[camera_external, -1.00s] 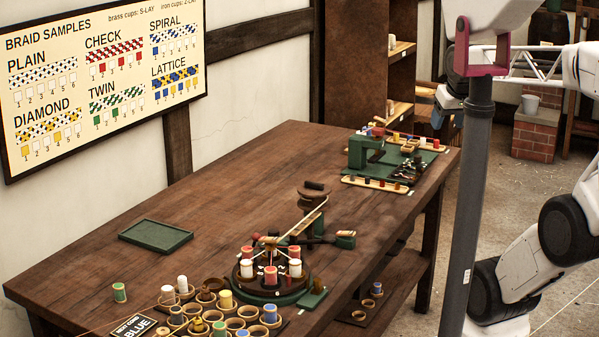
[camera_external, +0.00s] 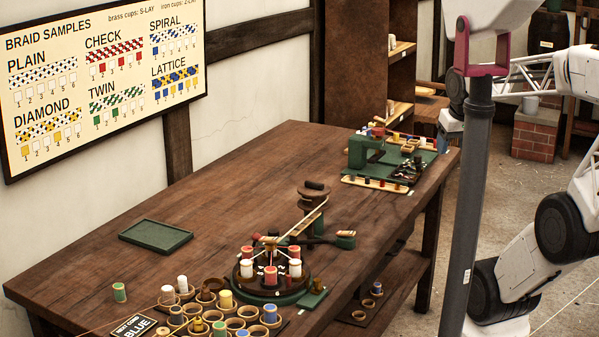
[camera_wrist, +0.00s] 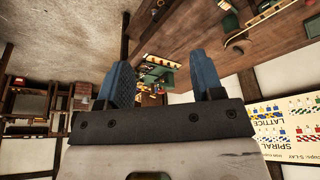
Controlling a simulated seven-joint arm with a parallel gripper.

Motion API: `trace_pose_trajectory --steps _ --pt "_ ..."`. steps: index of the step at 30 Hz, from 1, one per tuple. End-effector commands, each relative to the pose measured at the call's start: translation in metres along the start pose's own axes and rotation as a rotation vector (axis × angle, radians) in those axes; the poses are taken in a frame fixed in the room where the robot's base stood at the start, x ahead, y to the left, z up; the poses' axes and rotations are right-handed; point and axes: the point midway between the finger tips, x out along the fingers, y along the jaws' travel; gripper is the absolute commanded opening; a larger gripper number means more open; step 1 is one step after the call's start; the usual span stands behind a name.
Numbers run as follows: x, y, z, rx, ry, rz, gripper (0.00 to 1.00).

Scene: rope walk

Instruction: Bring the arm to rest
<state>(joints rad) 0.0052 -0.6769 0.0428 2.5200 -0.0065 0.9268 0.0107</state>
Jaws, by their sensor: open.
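My gripper (camera_wrist: 163,82) shows in the wrist view with two blue fingers spread apart and nothing between them. In the external view my arm is at the right, off the table's right side. A grey post (camera_external: 467,200) in front hides part of the arm there, and the gripper's fingers cannot be made out clearly. The wooden table (camera_external: 200,215) stands left of the arm, and no thing on it is in contact with my gripper.
The table holds a braiding stand (camera_external: 270,280) with bobbins, a green tray (camera_external: 156,236), several cups with bobbins at the front and a green press (camera_external: 372,150) at the far end. A shelf (camera_external: 355,70) and brick block (camera_external: 535,135) stand behind. Floor right of the table is partly free.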

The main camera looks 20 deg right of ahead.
Motion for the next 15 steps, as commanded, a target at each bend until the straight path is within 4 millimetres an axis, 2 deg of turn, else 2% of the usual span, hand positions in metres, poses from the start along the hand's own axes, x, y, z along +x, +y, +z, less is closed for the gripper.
trace_pose_trajectory --steps 3,6,15 --pt "0.018 0.001 0.004 0.003 -0.050 0.002 0.61" --pt "0.028 0.001 0.007 0.005 -0.080 0.004 0.61" --pt "0.034 0.001 0.009 0.006 -0.098 0.005 0.61"
